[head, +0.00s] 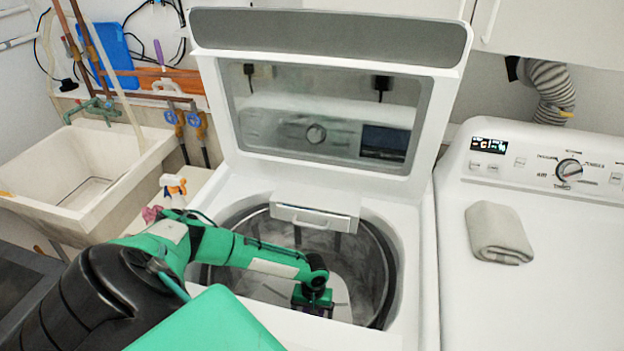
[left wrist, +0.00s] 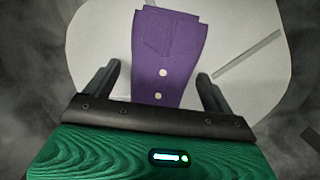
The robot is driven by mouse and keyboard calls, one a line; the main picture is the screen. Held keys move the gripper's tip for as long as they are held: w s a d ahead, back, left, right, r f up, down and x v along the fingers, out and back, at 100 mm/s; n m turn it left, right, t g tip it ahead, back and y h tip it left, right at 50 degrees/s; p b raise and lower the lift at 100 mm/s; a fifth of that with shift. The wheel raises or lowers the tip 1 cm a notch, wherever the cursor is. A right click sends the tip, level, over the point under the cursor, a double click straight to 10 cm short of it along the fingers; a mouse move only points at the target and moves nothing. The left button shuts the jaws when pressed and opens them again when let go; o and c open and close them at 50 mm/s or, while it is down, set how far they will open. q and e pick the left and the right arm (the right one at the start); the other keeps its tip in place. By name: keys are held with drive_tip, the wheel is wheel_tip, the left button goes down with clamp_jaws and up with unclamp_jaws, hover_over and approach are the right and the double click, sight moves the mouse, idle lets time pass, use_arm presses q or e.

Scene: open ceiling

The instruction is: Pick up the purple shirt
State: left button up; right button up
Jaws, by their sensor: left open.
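The purple shirt (left wrist: 168,50) lies inside the washer drum, on a pale round surface (left wrist: 98,40) in the left wrist view. A pocket and two pale buttons show on it. My left gripper (left wrist: 158,85) is open, its two dark fingers on either side of the shirt's lower part; I cannot tell whether they touch it. In the head view my left arm reaches down into the open washer (head: 390,215), with the left gripper (head: 312,300) low in the drum. The shirt is hidden there behind my arm and gripper. My right gripper is not in view.
The washer's raised lid (head: 330,35) stands behind the drum opening, and the drum's rim surrounds my arm. A second machine at right carries a folded grey cloth (head: 498,232). A sink (head: 85,165) and a spray bottle (head: 174,190) are at left.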

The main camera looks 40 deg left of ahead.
use_arm(q)
drive_tip(key=shift+f, duration=0.35)
drive_tip(key=shift+c, duration=0.5)
drive_tip(key=c, duration=1.1)
drive_tip(key=shift+r, duration=0.15)
wheel_tip(320, 180, up, 20)
drive_tip(key=shift+f+b, duration=0.1)
drive_tip(key=shift+b, duration=0.45)
